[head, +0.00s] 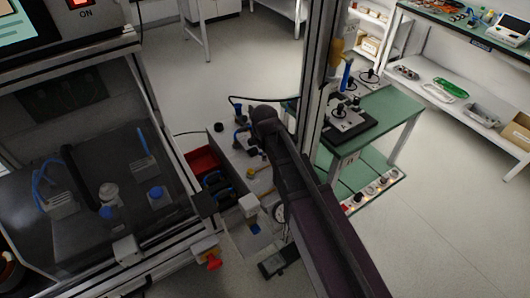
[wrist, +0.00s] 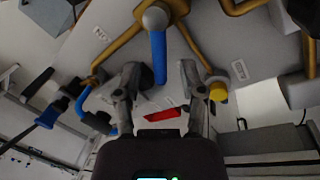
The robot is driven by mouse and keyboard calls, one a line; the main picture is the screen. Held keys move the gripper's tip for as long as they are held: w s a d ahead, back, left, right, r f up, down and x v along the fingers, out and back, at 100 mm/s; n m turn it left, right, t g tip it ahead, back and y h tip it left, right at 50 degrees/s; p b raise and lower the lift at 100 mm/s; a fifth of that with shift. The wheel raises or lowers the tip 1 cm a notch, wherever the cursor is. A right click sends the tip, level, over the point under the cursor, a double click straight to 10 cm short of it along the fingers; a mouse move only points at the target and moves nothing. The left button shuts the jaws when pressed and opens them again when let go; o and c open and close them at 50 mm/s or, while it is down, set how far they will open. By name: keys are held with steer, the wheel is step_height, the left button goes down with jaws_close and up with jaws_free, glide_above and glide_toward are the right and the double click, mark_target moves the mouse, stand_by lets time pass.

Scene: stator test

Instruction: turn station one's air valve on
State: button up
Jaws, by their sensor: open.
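In the wrist view, a blue lever (wrist: 159,58) hangs straight down from a brass valve body (wrist: 156,18) on a pale grey panel (wrist: 205,25). My gripper (wrist: 160,78) is open, with its fingers on either side below the lever; I see no clear contact. Another blue lever (wrist: 84,101) sits lower left on a brass pipe. The panel's labels are too small to read, so I cannot tell which valve is station one's. In the head view my arm covers part of the grey panel (head: 228,140), and the gripper is not clearly visible.
In the wrist view, a yellow knob (wrist: 218,92) is close to the right finger, and a red label (wrist: 162,114) lies between the fingers. In the head view, a red bin (head: 203,160) and a glazed cabinet (head: 100,130) stand left; a green table (head: 385,115) stands right.

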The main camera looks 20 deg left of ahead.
jaws_close()
steer(key=shift+a+m, duration=0.1)
steer(key=shift+m, duration=0.3)
steer(key=shift+w+a+m, duration=0.1)
steer(key=shift+w+m, duration=0.3)
steer(key=shift+m, duration=0.4)
steer(key=m, duration=0.1)
steer(key=w+m+h, duration=0.1)
steer(key=m, duration=0.1)
steer(key=shift+w, duration=0.15)
steer(key=m, duration=0.2)
steer(key=w+m, duration=0.1)
steer(key=shift+w+d+m+h, duration=0.1)
steer(key=shift+d+m+h, duration=0.2)
steer(key=shift+h, duration=0.1)
steer(key=shift+w+d+m+g, duration=0.2)
steer(key=shift+w+m+g, duration=0.1)
steer(key=shift+m, duration=0.7)
